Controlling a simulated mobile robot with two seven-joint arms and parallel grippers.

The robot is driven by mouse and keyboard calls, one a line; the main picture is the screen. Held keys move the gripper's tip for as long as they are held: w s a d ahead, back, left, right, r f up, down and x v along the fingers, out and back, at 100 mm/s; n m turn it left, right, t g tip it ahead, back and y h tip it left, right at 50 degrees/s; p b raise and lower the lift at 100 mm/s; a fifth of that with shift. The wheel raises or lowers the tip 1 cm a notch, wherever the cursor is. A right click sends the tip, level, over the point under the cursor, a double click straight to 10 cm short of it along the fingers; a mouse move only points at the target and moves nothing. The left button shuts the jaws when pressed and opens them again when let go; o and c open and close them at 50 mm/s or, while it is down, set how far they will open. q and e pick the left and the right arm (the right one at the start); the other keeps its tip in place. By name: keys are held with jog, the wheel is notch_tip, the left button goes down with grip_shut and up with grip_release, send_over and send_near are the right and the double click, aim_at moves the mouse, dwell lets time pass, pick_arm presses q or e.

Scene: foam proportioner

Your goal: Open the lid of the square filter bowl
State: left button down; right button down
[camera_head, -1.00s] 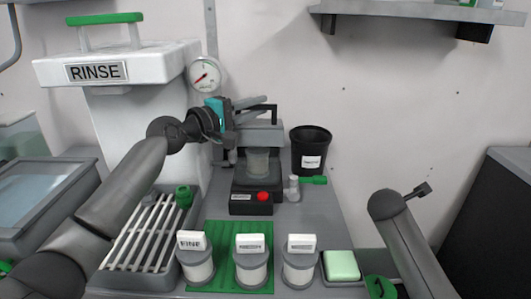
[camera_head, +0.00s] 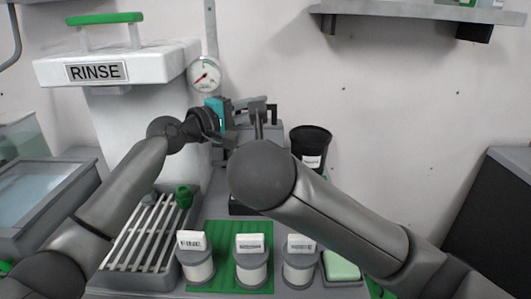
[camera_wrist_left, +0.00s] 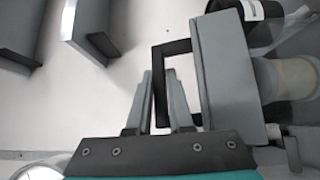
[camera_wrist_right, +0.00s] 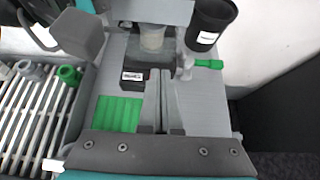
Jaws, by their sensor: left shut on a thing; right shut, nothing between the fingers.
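The grey block with a black loop handle (camera_wrist_left: 158,88) and a translucent cup (camera_wrist_left: 285,78) stands at the back of the bench. I cannot tell for certain which part is the square bowl's lid. My left gripper (camera_wrist_left: 160,85) is shut on the black handle, which is fixed to a flat grey plate (camera_wrist_left: 222,75). The translucent cup also shows in the right wrist view (camera_wrist_right: 152,38). My right gripper (camera_wrist_right: 165,75) is shut and empty, in front of the unit. In the head view my right arm hides most of the unit.
A black bucket (camera_head: 311,143) stands right of the unit. A green-handled valve (camera_wrist_right: 208,63) is beside it. A slatted rack (camera_head: 148,235) lies at left. A pale green block (camera_head: 342,265) sits front right.

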pick_arm(q)
jog(key=shift+r, duration=0.15)
pick_arm(e)
jog(key=x, duration=0.9)
jog(key=shift+w+f, duration=0.1)
jog(key=shift+w+r, duration=0.2)
jog(key=shift+r, duration=0.4)
jog(key=shift+w+r, duration=0.2)
jog(key=shift+r, duration=0.35)
jog(key=shift+w+r, duration=0.15)
jog(key=shift+r, duration=0.65)
